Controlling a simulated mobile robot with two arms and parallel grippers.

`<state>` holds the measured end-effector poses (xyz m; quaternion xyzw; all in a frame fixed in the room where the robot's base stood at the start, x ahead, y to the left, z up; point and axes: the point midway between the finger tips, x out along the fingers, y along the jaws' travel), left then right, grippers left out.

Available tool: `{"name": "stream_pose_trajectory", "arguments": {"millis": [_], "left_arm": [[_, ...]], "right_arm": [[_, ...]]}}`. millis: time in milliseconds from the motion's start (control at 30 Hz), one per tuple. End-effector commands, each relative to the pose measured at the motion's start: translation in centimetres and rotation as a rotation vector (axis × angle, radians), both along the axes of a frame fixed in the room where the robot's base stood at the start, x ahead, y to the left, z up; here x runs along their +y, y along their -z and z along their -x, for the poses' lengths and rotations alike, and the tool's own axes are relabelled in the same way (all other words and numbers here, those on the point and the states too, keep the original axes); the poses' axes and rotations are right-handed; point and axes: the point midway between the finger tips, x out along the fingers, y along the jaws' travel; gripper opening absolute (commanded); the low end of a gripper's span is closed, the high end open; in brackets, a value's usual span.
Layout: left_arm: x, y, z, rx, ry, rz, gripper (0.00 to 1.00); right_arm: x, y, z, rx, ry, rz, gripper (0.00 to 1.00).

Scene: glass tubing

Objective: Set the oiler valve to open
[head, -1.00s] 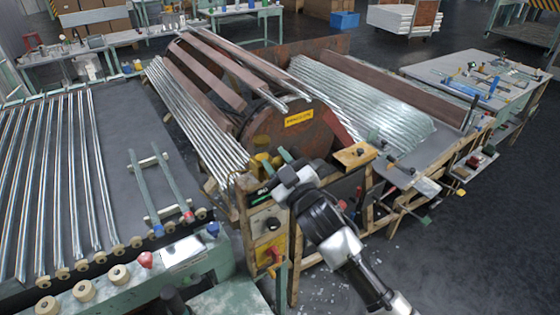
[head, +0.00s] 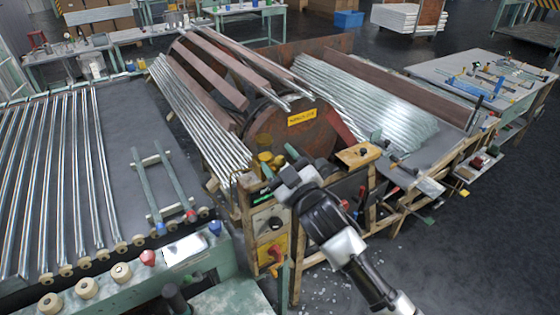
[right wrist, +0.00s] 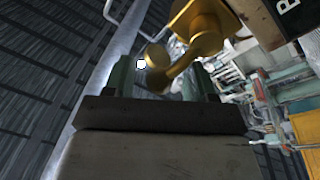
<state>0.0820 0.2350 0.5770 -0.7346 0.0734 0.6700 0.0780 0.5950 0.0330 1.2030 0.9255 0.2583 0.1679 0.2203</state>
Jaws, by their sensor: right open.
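The brass-yellow oiler (head: 266,158) is on the wooden-framed stand in front of the rusty drum. In the right wrist view its rounded brass body (right wrist: 198,38) is close ahead, and a short brass lever with a round end (right wrist: 180,68) reaches between my fingers. My right gripper (head: 279,162) is beside the oiler, with its green fingertips apart. In the right wrist view the open fingers (right wrist: 165,78) stand on both sides of the lever; I cannot tell whether either touches it. My left gripper is not in view.
A wooden block (head: 358,154) is to the right. Glass tubes (head: 200,115) slope down on the left close to the stand. In the right wrist view a black lettered box (right wrist: 285,18) is near the oiler.

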Motion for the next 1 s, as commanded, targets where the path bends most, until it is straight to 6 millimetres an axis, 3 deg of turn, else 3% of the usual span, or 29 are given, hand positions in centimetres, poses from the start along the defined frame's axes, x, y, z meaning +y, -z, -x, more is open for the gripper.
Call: {"name": "stream_pose_trajectory", "arguments": {"millis": [267,700,1000], "left_arm": [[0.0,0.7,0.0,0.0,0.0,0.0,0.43],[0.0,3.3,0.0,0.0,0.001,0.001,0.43],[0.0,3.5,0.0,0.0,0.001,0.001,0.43]], "right_arm": [[-0.9,0.6,1.3,0.001,0.0,-0.001,0.56],[-5.4,2.2,7.7,0.002,0.001,0.001,0.56],[-6.1,2.2,8.7,0.001,0.0,0.0,0.56]]}}
